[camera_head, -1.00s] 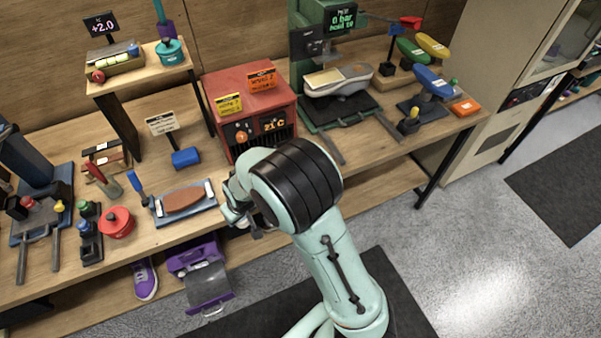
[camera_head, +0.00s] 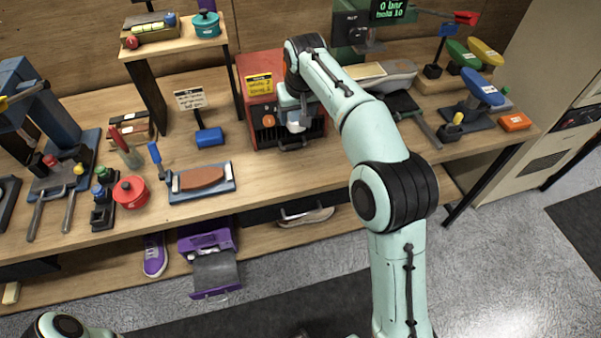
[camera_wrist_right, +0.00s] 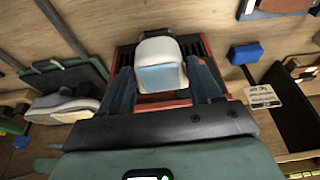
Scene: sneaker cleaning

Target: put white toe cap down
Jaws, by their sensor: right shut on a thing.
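The white toe cap (camera_wrist_right: 160,62) is a small rounded white piece with a pale bluish face, between the two dark fingers of my right gripper (camera_wrist_right: 162,80) in the right wrist view. The gripper is shut on it. In the head view my right gripper (camera_head: 293,122) is in front of the red box (camera_head: 262,136), and the white toe cap (camera_head: 297,126) shows small and partly hidden by the wrist. I cannot tell whether the cap touches anything beyond the fingers. My left gripper is out of view.
A blue tray (camera_head: 230,186) with a brown sole lies on the bench to the left. A red pot (camera_head: 131,191) stands further left. A grey-white shoe (camera_head: 401,72) rests at the right. A sole (camera_head: 304,217) and purple sneaker (camera_head: 155,254) lie on the lower shelf.

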